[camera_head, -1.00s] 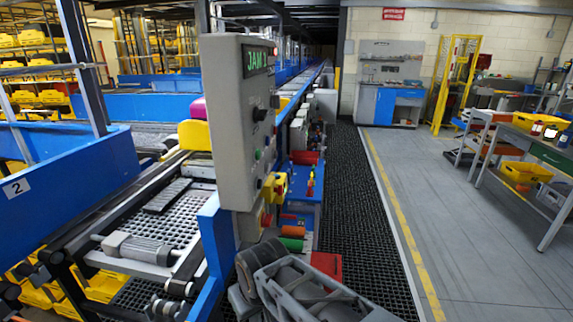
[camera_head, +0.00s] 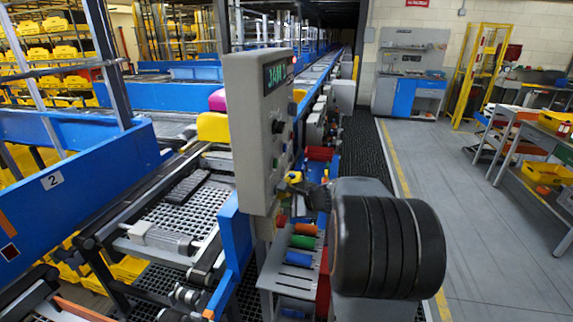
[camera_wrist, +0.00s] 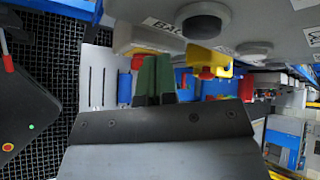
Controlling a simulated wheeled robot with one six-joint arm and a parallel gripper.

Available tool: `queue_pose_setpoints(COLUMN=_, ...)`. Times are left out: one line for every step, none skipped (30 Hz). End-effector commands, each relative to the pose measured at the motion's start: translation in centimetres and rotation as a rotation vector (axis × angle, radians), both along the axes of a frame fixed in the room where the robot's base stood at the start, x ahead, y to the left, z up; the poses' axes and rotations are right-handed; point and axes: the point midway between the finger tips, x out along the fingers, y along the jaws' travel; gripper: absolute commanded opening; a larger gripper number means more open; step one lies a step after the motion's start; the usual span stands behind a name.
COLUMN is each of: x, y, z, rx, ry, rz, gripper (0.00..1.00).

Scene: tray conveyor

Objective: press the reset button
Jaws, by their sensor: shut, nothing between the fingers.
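The grey control box (camera_head: 262,130) stands on a post beside the conveyor, with a lit green display (camera_head: 275,73) on its narrow face. A black knob (camera_head: 278,127) and a small green button (camera_head: 276,163) show below the display. I cannot tell which control is the reset button. A yellow housing with a red part (camera_head: 293,179) sits low on the box. In the wrist view my gripper (camera_wrist: 156,80) is shut and empty, below the box's black round control (camera_wrist: 203,20) and the yellow housing (camera_wrist: 206,60), apart from both. My arm hides some of the area right of the box.
A rack of coloured rollers (camera_head: 300,258) stands below the box. The conveyor (camera_head: 190,212) runs along its left. A dark grated mat (camera_head: 362,150) and open grey floor (camera_head: 450,165) lie to the right, with a workbench beyond.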

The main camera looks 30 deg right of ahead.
Motion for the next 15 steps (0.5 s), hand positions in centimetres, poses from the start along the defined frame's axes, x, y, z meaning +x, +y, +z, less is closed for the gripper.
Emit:
queue_pose_setpoints(x=0.6, y=-2.3, z=0.7, rx=0.069, ry=-0.016, rz=-0.089, gripper=0.00)
queue_pose_setpoints(x=1.0, y=-3.5, z=0.9, rx=0.112, ry=-0.030, rz=-0.139, gripper=0.00)
queue_pose_setpoints(x=1.3, y=-5.2, z=1.3, rx=0.163, ry=-0.049, rz=-0.203, gripper=0.00)
queue_pose_setpoints(x=1.5, y=-6.4, z=1.4, rx=0.201, ry=-0.062, rz=-0.248, gripper=0.00)
queue_pose_setpoints(x=1.7, y=-7.5, z=1.7, rx=0.236, ry=-0.076, rz=-0.289, gripper=0.00)
queue_pose_setpoints(x=1.8, y=-8.9, z=1.9, rx=0.277, ry=-0.092, rz=-0.340, gripper=0.00)
queue_pose_setpoints(x=1.9, y=-9.8, z=2.0, rx=0.305, ry=-0.105, rz=-0.373, gripper=0.00)
queue_pose_setpoints(x=2.0, y=-10.7, z=2.1, rx=0.330, ry=-0.116, rz=-0.404, gripper=0.00)
queue_pose_setpoints(x=2.0, y=-11.7, z=2.2, rx=0.360, ry=-0.129, rz=-0.439, gripper=0.00)
queue_pose_setpoints(x=2.0, y=-12.4, z=2.3, rx=0.380, ry=-0.138, rz=-0.463, gripper=0.00)
queue_pose_setpoints(x=2.0, y=-13.0, z=2.4, rx=0.396, ry=-0.147, rz=-0.481, gripper=0.00)
queue_pose_setpoints(x=2.0, y=-13.6, z=2.4, rx=0.413, ry=-0.156, rz=-0.502, gripper=0.00)
queue_pose_setpoints(x=1.9, y=-14.0, z=2.4, rx=0.425, ry=-0.161, rz=-0.514, gripper=0.00)
queue_pose_setpoints(x=1.9, y=-14.3, z=2.5, rx=0.434, ry=-0.165, rz=-0.525, gripper=0.00)
queue_pose_setpoints(x=1.9, y=-14.6, z=2.5, rx=0.443, ry=-0.169, rz=-0.535, gripper=0.00)
